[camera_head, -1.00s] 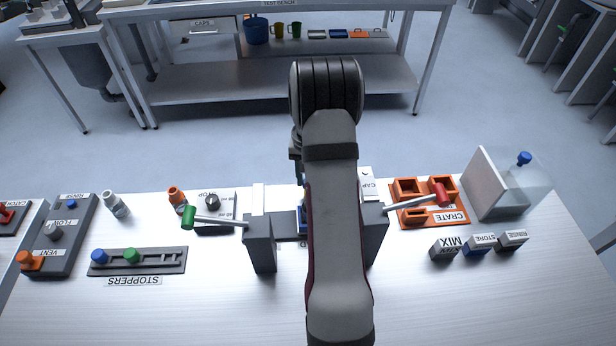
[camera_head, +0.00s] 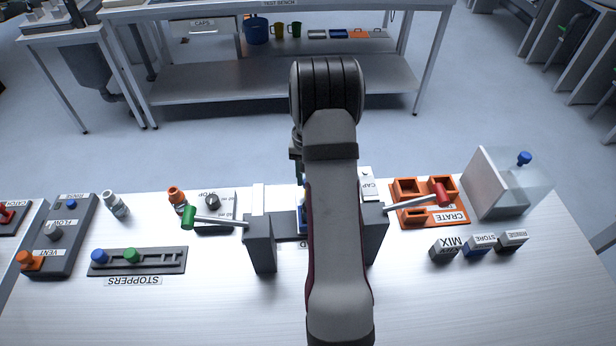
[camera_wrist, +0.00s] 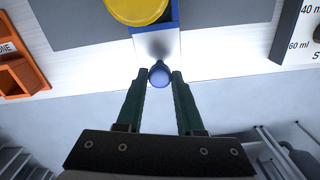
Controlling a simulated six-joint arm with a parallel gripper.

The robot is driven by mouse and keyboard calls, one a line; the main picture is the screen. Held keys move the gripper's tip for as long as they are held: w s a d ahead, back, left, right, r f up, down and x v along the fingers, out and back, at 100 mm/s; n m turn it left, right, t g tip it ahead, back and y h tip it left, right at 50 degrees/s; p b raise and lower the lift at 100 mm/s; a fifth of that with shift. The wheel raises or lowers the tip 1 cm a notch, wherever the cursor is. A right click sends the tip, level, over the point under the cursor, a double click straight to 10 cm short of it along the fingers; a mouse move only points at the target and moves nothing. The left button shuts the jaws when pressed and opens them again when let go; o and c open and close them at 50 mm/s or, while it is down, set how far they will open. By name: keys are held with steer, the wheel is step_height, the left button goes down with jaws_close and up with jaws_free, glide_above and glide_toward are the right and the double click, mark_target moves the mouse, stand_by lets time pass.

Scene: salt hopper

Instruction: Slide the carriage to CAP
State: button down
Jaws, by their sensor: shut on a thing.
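In the wrist view, my gripper (camera_wrist: 159,77) has its green fingers shut on a round blue knob (camera_wrist: 159,74). The knob sits at the near end of the blue carriage (camera_wrist: 172,24), which carries a round yellow thing (camera_wrist: 138,6) cut off by the top edge. In the head view, only a blue sliver of the carriage (camera_head: 302,219) shows left of my arm, between two grey posts. The CAP label (camera_head: 369,188) stands right of my arm, beyond the carriage. My fingers are mostly hidden behind my arm there.
A green-ended lever (camera_head: 214,221) reaches left from the left grey post (camera_head: 260,245), and a red-ended lever (camera_head: 418,202) reaches right. The STOP dial box (camera_head: 214,212) is left, the orange crate (camera_head: 412,215) right. The front of the table (camera_head: 190,310) is clear.

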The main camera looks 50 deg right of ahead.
steer(key=s+d, duration=0.8)
steer(key=shift+d, duration=0.15)
steer(key=c, duration=0.5)
jaws_free()
steer(key=shift+c, duration=0.2)
steer(key=shift+r, duration=0.2)
step_height(320, 180, up, 16)
steer(key=shift+f, duration=0.25)
